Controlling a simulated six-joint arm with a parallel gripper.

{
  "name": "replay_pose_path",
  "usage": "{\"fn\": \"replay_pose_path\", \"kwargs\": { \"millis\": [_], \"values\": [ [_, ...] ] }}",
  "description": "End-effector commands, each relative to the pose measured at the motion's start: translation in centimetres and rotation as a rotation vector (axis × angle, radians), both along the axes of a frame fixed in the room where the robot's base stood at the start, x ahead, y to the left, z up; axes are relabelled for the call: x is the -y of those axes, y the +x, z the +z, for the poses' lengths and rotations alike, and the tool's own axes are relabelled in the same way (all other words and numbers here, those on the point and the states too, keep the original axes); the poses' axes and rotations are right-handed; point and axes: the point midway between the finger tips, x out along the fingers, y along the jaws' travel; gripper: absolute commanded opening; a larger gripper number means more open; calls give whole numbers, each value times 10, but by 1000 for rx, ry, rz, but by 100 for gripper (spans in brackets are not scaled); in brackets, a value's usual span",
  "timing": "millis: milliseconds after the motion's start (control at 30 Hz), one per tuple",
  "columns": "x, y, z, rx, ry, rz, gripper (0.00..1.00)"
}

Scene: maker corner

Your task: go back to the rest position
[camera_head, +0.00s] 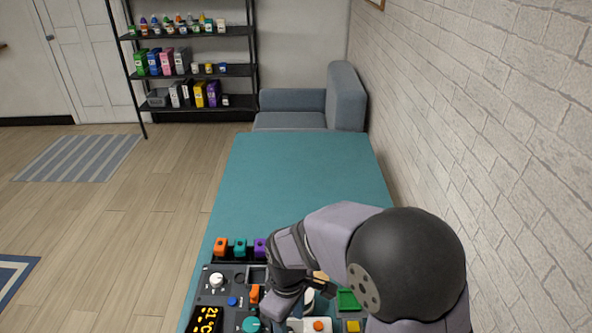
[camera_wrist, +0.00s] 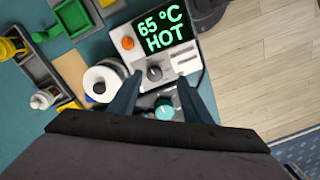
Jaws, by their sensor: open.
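My gripper shows in the wrist view (camera_wrist: 160,80) with its two dark fingers spread apart. It is open, with nothing held between the fingers. Beyond and between them are a grey knob (camera_wrist: 154,72) on a light panel and a teal knob (camera_wrist: 164,112). I cannot tell whether a finger touches either knob. In the head view my arm reaches over the near end of the teal table (camera_head: 300,185), and my gripper is low over the equipment there, its fingertips mostly hidden.
A display (camera_wrist: 166,34) reads "65 °C HOT"; another display (camera_head: 206,318) reads 21 °C. A white spool (camera_wrist: 102,82) stands close by the left finger. Orange, teal and purple items (camera_head: 240,248) stand in a black rack. The table's far part is clear. A brick wall (camera_head: 480,110) runs along the right.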

Motion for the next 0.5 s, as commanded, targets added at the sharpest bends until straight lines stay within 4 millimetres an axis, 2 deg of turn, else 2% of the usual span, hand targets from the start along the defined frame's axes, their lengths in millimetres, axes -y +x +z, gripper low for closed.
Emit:
{"fn": "replay_pose_path", "kwargs": {
  "millis": [200,300,500],
  "values": [
    [26,-46,-13,-69,-68,-326,45],
    [50,-69,-10,-85,-94,-502,45],
    [101,-95,7,-78,-83,-720,45]
  ]
}}
